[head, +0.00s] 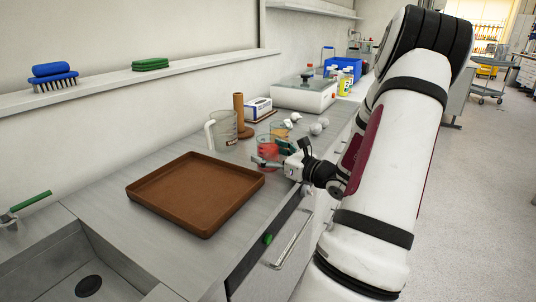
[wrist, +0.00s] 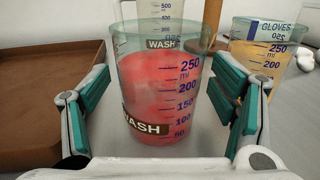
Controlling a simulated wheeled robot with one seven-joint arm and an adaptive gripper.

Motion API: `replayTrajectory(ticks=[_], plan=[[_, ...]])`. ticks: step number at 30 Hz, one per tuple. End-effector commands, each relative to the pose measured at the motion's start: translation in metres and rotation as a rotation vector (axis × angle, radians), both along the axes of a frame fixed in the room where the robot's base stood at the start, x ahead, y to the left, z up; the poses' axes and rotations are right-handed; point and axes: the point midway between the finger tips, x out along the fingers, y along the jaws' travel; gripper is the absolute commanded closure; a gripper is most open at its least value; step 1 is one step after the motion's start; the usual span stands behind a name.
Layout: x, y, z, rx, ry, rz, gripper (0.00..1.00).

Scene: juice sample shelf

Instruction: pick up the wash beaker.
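The wash beaker (wrist: 160,85) is a clear glass beaker with red liquid, volume marks and a dark WASH label. It stands upright in the middle of the wrist view. In the head view the red beaker (head: 267,150) is on the counter, partly hidden by my gripper (head: 268,158). My gripper in the wrist view (wrist: 163,105) is open, with one teal-padded finger on each side of the beaker. A gap shows between each finger and the glass.
A beaker of amber liquid (wrist: 262,55) stands close by on the right. A larger clear jug (head: 222,131) and a brown post (head: 239,112) stand behind. An empty brown tray (head: 147,203) lies to the left. A sink (head: 60,262) is at the front left.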

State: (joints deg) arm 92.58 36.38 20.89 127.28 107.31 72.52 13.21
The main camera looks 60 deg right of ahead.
Motion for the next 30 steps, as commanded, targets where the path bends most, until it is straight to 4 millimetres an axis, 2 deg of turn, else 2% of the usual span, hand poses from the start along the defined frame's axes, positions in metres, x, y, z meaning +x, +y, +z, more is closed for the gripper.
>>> replayTrajectory(ticks=[1, 6, 9, 20, 28, 30], plan=[[0.000, 0.000, 0.000, 0.000, 0.000, 0.000, 0.30], [0.000, 0.000, 0.000, 0.000, 0.000, 0.000, 0.69], [0.000, 0.000, 0.000, -0.001, -0.001, 0.000, 0.85], [-0.001, 0.000, 0.006, -0.002, 0.000, 0.000, 0.85], [0.000, 0.001, 0.039, -0.006, 0.000, 0.002, 0.85], [-0.016, 0.001, 0.038, -0.002, 0.002, -0.004, 0.85]])
